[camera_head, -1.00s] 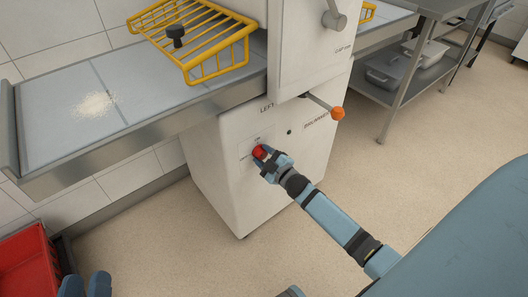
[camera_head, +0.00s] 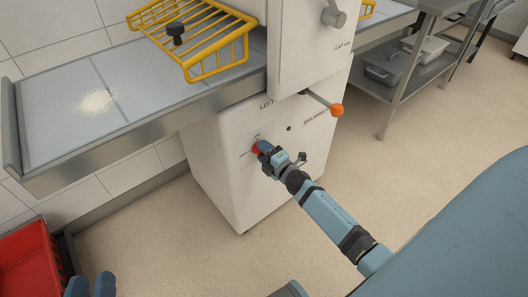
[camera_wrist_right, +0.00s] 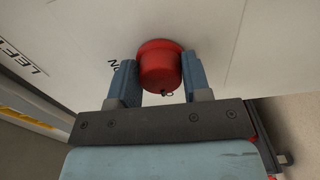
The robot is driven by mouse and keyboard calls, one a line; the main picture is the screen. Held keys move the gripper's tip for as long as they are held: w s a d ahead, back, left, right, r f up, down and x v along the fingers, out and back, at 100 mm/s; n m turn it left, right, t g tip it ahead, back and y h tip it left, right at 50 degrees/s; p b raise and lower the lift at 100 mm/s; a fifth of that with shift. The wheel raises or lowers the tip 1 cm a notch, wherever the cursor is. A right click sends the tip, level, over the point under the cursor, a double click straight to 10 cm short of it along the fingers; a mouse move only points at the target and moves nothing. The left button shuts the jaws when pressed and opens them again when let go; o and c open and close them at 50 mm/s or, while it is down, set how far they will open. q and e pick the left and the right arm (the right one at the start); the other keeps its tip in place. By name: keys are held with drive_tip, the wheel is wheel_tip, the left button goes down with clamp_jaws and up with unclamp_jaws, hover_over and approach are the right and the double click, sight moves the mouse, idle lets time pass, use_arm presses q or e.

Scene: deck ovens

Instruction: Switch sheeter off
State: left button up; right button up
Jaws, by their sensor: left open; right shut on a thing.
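The sheeter (camera_head: 225,170) is a white machine body. On its front is a red rotary switch (camera_head: 256,149), mostly hidden by my right gripper in the head view. In the right wrist view the red knob (camera_wrist_right: 159,65) sits between the two blue fingers of my right gripper (camera_wrist_right: 160,82), which is shut on it. The same gripper (camera_head: 264,150) shows turned on its side in the head view. A small round indicator lamp (camera_head: 289,128) right of the switch looks dark. My left gripper (camera_head: 90,286) is open and empty at the lower left, cut off by the picture edge.
An orange-tipped lever (camera_head: 337,110) sticks out above the right arm. A yellow wire guard (camera_head: 215,60) stands over the floury belt table (camera_head: 60,110). A red crate (camera_head: 25,262) is at the lower left.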

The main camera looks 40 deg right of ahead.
use_arm(q)
drive_tip(key=shift+w+r, duration=0.1)
drive_tip(key=shift+r, duration=0.2)
use_arm(e)
drive_tip(key=o, duration=0.9)
use_arm(q)
drive_tip(key=shift+f, duration=0.25)
drive_tip(key=f, duration=0.1)
drive_tip(key=a+f+g+y+p, duration=0.1)
drive_tip(key=f, duration=0.1)
drive_tip(key=f+g+p, duration=0.1)
drive_tip(key=shift+s+a+f+y, duration=0.2)
drive_tip(key=shift+s+a+y, duration=0.1)
drive_tip(key=shift+a, duration=0.1)
use_arm(e)
drive_tip(key=s+d, duration=0.1)
drive_tip(key=s, duration=1.2)
drive_tip(key=shift+s, duration=0.4)
use_arm(q)
drive_tip(key=shift+d+r, duration=0.1)
drive_tip(key=shift+r, duration=0.05)
